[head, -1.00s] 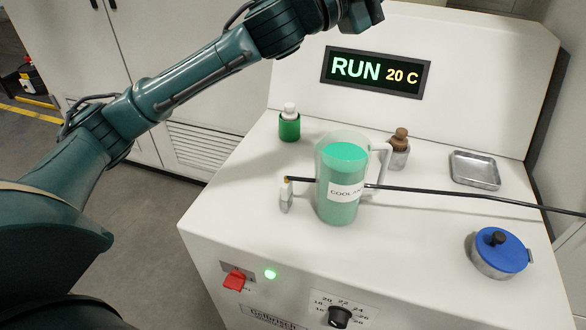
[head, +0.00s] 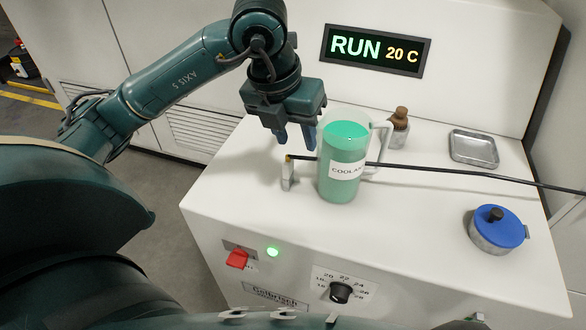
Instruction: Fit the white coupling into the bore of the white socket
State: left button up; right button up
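My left gripper (head: 295,142) points down over the back left of the white machine top, its two blue fingers apart with nothing seen between them. It is left of the jug, behind the tip of a black hose (head: 440,173). A small pale upright fitting (head: 288,180) stands under the hose's brass-coloured tip, in front of the fingers. I cannot tell whether this fitting is the white socket. I cannot make out the white coupling for certain. My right gripper is out of view.
A coolant jug (head: 342,180) stands right of the fingers, with the hose running across by it. A brown-stoppered jar (head: 399,130), metal tray (head: 473,148) and blue-lidded pot (head: 498,228) stand further right. The front left of the machine top (head: 235,200) is clear.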

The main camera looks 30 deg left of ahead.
aim_at(285, 162)
pick_arm(q)
jog(key=shift+n+y, duration=0.6)
jog(key=shift+y, duration=0.3)
jog(key=a+f, duration=0.1)
jog(key=f, duration=0.1)
jog(key=w+a+f+b, duration=0.1)
jog(key=f, duration=0.2)
jog(key=w+a+f, duration=0.1)
jog(key=f, duration=0.1)
jog(key=shift+a+f, duration=0.15)
jog(key=shift+f, duration=0.05)
jog(key=shift+p+x, duration=0.35)
jog(key=shift+x, duration=2.4)
jog(key=shift+d, duration=0.25)
grip_shut()
